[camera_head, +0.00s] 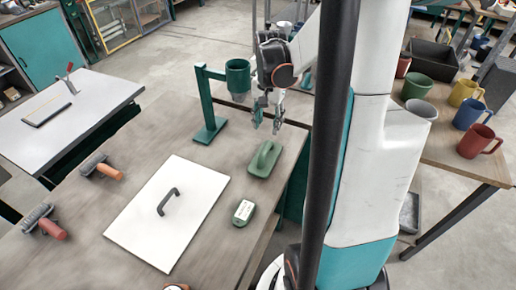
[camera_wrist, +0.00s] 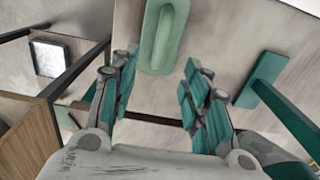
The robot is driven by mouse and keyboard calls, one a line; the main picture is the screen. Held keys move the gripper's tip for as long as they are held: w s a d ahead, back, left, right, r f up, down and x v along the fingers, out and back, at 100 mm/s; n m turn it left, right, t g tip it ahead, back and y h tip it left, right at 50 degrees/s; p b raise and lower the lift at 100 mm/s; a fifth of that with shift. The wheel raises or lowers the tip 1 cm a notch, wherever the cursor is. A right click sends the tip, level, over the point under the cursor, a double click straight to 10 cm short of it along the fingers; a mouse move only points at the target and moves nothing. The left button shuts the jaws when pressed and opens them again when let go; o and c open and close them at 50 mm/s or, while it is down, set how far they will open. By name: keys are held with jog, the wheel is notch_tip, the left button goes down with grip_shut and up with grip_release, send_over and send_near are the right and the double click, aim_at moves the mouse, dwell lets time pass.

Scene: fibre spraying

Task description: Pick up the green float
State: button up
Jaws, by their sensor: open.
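The green float (camera_head: 264,159) lies on the wooden workbench near its right edge, its handle upward. In the wrist view the float (camera_wrist: 164,38) shows at the top centre, beyond the fingertips and roughly in line with the gap between them. My gripper (camera_head: 267,117) hangs above the bench, just behind the float in the head view. Its teal fingers are apart and empty; they also show in the wrist view (camera_wrist: 155,88). The gripper does not touch the float.
A green stand with a cup holder (camera_head: 210,131) is left of my gripper. A white board with a dark handle (camera_head: 150,222) lies left of the float. A small green-and-white item (camera_head: 243,212) lies in front. Two orange-handled rollers (camera_head: 102,167) are at far left. Mugs (camera_head: 470,114) stand on the right table.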

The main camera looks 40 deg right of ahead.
aim_at(266, 147)
notch_tip(266, 147, down, 13)
jog(key=b, duration=0.4)
jog(key=shift+w+a+r, duration=0.1)
jog(key=shift+a, duration=0.05)
grip_shut()
